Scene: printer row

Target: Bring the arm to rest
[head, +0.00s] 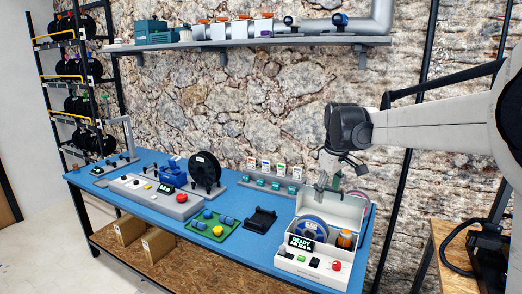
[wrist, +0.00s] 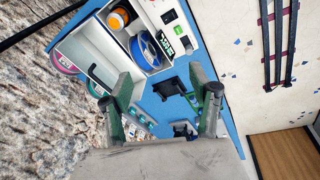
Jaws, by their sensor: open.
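My gripper (head: 324,184) hangs from my arm above the back of the white open box at the right end of the blue table. In the wrist view my gripper (wrist: 165,98) has its two fingers spread wide, with nothing between them. It is open and empty. My arm reaches in from the right edge of the head view, in front of the stone wall. The white box (head: 292,232) holds a blue spool (head: 312,228) and an orange-lidded jar (head: 345,239). The same spool (wrist: 150,50) and jar (wrist: 118,18) show in the wrist view.
The blue table (head: 258,250) carries a grey console (head: 150,195), a black spool (head: 205,172), a green tray (head: 202,228) and a black cradle (head: 261,220). A row of small bottles stands at the back. A loaded shelf (head: 250,43) hangs above. A spool rack stands far left.

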